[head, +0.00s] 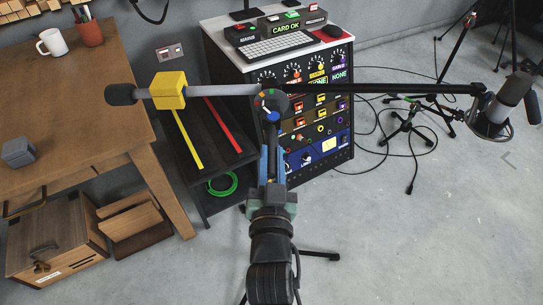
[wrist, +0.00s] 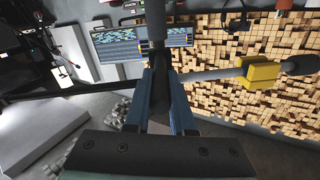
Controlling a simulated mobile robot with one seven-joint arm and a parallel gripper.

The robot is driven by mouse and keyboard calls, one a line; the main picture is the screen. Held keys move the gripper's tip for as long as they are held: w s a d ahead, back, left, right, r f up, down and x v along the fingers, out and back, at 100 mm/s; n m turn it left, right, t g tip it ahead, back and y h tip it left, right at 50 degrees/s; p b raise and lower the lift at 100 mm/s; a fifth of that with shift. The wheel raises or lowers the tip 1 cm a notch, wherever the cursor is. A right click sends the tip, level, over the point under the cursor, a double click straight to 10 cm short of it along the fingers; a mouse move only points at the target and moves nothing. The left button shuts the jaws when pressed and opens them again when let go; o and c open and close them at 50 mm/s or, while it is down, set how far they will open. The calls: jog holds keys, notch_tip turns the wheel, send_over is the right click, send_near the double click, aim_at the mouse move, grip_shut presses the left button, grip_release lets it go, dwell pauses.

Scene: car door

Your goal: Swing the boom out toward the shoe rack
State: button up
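The boom (head: 385,89) is a long bar held level across the head view. A yellow block (head: 168,90) and a dark end weight sit on its left end, and a microphone (head: 508,105) hangs at its right end. A round joint with a blue and orange mark (head: 270,102) is at its middle. My gripper (head: 270,128) reaches up to just below this joint. In the wrist view its blue fingers (wrist: 170,78) lie close together at the boom's middle, with a dark part between them; whether they grip it is hidden. A low dark shelf (head: 215,150), perhaps the shoe rack, stands left of centre.
A black equipment cabinet (head: 318,110) with a keyboard on top stands behind the boom. A wooden table (head: 85,110) is at the left, with wooden boxes (head: 60,235) below it. Tripods and cables (head: 410,125) lie at the right. The floor at lower right is clear.

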grip_shut()
